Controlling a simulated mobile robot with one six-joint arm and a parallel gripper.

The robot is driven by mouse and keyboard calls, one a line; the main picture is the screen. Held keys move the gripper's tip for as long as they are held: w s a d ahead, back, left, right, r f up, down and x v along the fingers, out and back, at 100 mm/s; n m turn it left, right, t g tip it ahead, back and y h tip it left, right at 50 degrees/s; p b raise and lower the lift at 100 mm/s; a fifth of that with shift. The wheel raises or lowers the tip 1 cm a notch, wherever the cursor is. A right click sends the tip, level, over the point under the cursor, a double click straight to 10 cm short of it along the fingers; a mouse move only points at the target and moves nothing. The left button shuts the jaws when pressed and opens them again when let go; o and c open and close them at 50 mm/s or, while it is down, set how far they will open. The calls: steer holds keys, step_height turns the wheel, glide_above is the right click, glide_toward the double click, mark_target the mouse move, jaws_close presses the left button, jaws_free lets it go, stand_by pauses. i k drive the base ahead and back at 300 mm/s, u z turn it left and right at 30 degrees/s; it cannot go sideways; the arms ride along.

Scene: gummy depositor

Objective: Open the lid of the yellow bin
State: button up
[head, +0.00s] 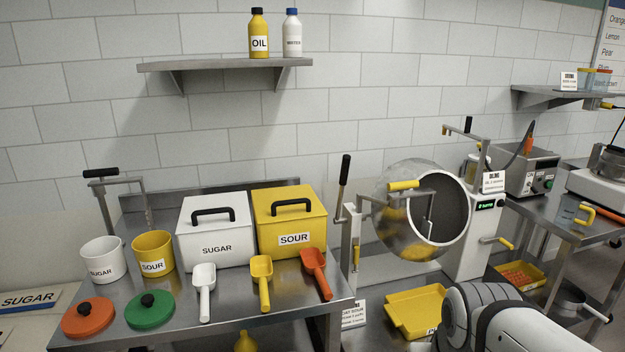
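The yellow bin (300,238) stands on the metal table, right of the white bin. Its front label reads SOUR. Its yellow lid (268,208) sits closed on top, and a black bar handle (291,204) rises from the lid. Part of my arm shows at the bottom right, well to the right of the bin. My gripper is not in the picture.
A white SUGAR bin (215,240) stands close beside the yellow bin. White, yellow and orange scoops (317,273) lie in front. A tall black-handled lever (344,178) and a drum machine (408,215) stand to the right. A shelf (225,64) hangs above.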

mark_target(287, 203)
steer(key=u, duration=0.45)
steer(key=i, duration=1.05)
steer(key=u, duration=0.7)
steer(key=k, duration=0.9)
steer(key=u, duration=0.15)
steer(key=i, duration=0.95)
steer(key=z, duration=0.1)
